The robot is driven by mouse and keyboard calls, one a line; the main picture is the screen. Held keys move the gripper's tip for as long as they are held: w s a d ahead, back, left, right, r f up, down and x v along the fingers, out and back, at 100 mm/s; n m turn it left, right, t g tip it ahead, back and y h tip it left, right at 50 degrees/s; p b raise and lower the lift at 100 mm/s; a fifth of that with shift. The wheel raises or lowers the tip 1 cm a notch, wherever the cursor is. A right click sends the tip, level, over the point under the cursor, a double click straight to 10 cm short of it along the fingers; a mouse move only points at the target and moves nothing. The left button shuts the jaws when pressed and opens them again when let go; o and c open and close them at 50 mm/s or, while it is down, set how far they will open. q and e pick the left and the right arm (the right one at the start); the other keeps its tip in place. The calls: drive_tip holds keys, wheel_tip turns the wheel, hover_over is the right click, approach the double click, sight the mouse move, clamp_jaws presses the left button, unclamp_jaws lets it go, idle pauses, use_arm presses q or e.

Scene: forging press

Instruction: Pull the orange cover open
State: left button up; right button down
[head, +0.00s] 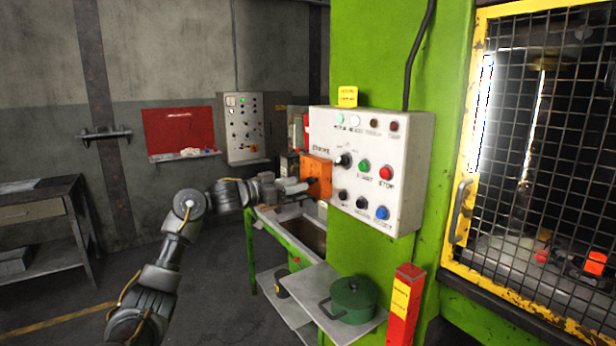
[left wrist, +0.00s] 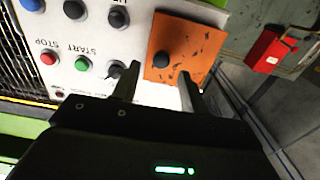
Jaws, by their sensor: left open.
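The orange cover (head: 316,168) is on the left side of the white control box (head: 372,135), and it looks shut. In the left wrist view the orange cover (left wrist: 190,42) shows a black knob (left wrist: 161,59) and scuffed paint. My left gripper (head: 306,184) reaches in from the left and is at the cover. In the left wrist view its two fingers (left wrist: 158,86) are apart, with the knob just ahead between them. I cannot tell whether a finger touches the cover. My right gripper is not in view.
Buttons and a black selector (head: 343,160) sit on the box front, close to the cover. Below are a green-framed bench (head: 275,240), a green pot (head: 352,297) and a red post (head: 404,305). A yellow-framed mesh door (head: 465,190) stands right. Floor at left is open.

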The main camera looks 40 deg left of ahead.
sight(308, 181)
use_arm(q)
drive_tip(key=p+x, duration=0.1)
drive_tip(key=x, duration=0.2)
drive_tip(key=shift+a+r, duration=0.1)
drive_tip(key=shift+r, duration=0.1)
drive_tip(key=shift+w+d+f, duration=0.15)
drive_tip(key=shift+w+d, duration=0.05)
drive_tip(key=shift+w, duration=0.35)
drive_tip(key=shift+s, duration=0.1)
